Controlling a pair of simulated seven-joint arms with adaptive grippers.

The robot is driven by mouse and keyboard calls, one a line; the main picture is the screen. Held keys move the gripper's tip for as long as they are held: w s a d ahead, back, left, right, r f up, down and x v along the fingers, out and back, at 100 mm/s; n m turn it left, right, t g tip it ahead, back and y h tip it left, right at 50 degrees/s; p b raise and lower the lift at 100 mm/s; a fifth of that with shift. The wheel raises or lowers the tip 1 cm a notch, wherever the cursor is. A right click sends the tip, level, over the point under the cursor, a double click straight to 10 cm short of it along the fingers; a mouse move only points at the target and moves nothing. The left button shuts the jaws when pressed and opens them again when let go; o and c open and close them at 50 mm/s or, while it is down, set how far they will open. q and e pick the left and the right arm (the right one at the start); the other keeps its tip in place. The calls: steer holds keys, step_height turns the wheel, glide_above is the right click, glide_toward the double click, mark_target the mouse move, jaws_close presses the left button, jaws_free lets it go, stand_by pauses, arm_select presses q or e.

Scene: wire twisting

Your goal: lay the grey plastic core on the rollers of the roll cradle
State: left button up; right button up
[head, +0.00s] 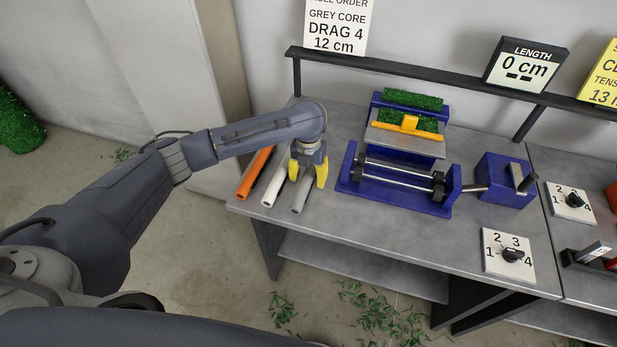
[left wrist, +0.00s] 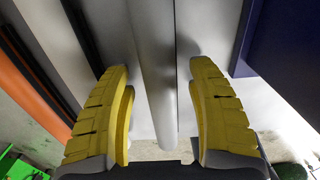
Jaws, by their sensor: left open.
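The grey plastic core (head: 301,196) lies on the bench at the right end of a row of three tubes. My left gripper (head: 307,178) is over it, pointing down, with its two yellow fingers spread on either side. In the left wrist view the grey core (left wrist: 153,70) runs lengthwise between the open fingers (left wrist: 160,70), with gaps on both sides. The blue roll cradle (head: 430,208) stands to the right of the gripper. Its metal rollers (head: 397,178) are bare. My right gripper is not in view.
A white core (head: 272,189) and an orange core (head: 249,180) lie left of the grey one. Behind the cradle is a plate with green material and a yellow bar (head: 408,128). A blue crank box (head: 500,180) and a dial (head: 510,255) stand right. The bench front is clear.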

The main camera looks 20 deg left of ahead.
arm_select(q)
jaws_close()
stand_by(0.3)
steer(key=shift+r, duration=0.1)
